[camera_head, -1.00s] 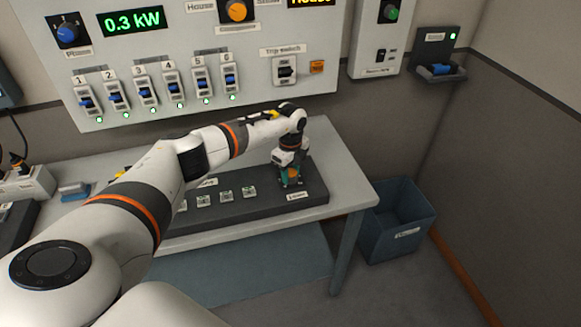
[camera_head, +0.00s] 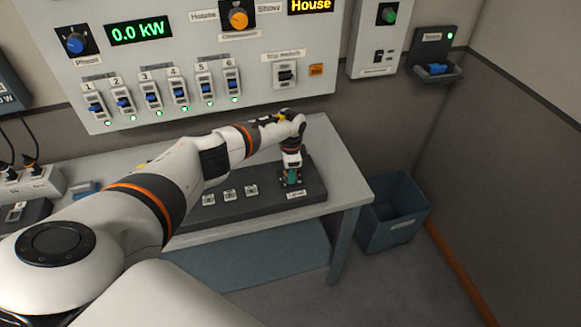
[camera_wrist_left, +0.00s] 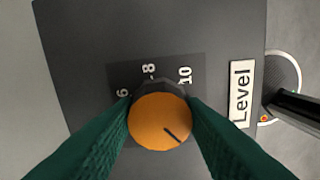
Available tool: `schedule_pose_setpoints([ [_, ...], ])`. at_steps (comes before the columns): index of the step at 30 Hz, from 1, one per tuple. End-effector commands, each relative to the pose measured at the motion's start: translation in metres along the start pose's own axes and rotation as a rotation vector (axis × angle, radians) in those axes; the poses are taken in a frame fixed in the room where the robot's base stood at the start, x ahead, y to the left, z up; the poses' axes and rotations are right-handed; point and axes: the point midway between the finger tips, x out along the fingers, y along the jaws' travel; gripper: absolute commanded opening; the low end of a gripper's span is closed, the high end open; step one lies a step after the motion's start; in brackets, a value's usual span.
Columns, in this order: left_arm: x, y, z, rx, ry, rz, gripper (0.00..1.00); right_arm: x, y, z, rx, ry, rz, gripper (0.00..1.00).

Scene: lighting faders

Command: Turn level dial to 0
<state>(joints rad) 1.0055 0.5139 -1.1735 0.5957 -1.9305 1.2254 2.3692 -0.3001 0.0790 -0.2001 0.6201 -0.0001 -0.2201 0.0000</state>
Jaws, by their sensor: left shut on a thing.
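The level dial is an orange knob (camera_wrist_left: 160,121) with a dark pointer line, on the dark console (camera_wrist_left: 80,60). In the left wrist view the marks 6, 8 and 10 show above it and a "Level" label (camera_wrist_left: 241,90) stands to the right. The pointer slants toward the lower right of that picture. My left gripper (camera_wrist_left: 160,125) has its green fingers on both sides of the knob, shut on it. In the head view this gripper (camera_head: 291,180) points down at the right end of the console and hides the dial. My right gripper is not in view.
The wall panel (camera_head: 190,120) behind carries several blue-handled switches and a display (camera_head: 139,30) reading 0.0 kW. Small buttons (camera_head: 229,194) sit on the console left of my gripper. A blue bin (camera_head: 395,215) stands right of the table.

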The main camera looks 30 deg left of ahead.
Motion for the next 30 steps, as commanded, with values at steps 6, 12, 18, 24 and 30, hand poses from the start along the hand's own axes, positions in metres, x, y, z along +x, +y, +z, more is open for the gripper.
schedule_pose_setpoints([
  [6, -0.0035, 0.0019, 0.0006, -0.089, -0.003, 0.004, 0.15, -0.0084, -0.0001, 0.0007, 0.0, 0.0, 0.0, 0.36],
  [12, -0.0026, 0.0022, 0.0004, -0.124, -0.003, 0.005, 0.15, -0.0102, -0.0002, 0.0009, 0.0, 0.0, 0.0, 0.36],
  [18, -0.0023, 0.0023, 0.0005, -0.131, -0.004, 0.005, 0.15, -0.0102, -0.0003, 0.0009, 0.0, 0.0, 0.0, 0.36],
  [24, -0.0023, 0.0023, 0.0005, -0.131, -0.004, 0.005, 0.15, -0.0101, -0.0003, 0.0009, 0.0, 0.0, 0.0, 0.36],
  [30, -0.0016, 0.0016, 0.0004, -0.129, -0.003, 0.003, 0.6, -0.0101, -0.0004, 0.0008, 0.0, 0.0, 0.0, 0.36],
])
